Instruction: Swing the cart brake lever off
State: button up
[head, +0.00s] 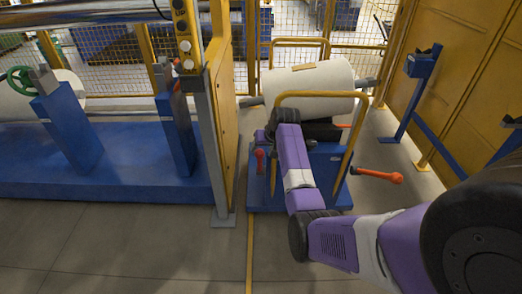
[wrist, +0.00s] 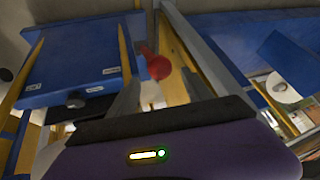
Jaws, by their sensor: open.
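A blue cart (head: 325,165) with yellow handles carries a white roll (head: 310,88) in the head view. A red-handled lever (head: 259,158) stands upright at its left side. An orange-red handle (head: 378,174) sticks out to its right. I cannot tell from labels which is the brake. In the wrist view a red grip end (wrist: 158,67) shows just beyond and between the fingers of my open gripper (wrist: 163,88). It looks apart from them, but contact is unclear. The cart's blue body (wrist: 75,60) is at left. In the head view my arm hides my fingertips.
A yellow panel and grey post (head: 211,150) stand just left of the cart, beside a long blue machine base (head: 110,175). A yellow wall (head: 455,90) and a blue stand (head: 415,85) are at right. Grey floor is clear in front.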

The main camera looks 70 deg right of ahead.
jog(key=shift+v, duration=1.05)
jog(key=shift+w+d, duration=0.1)
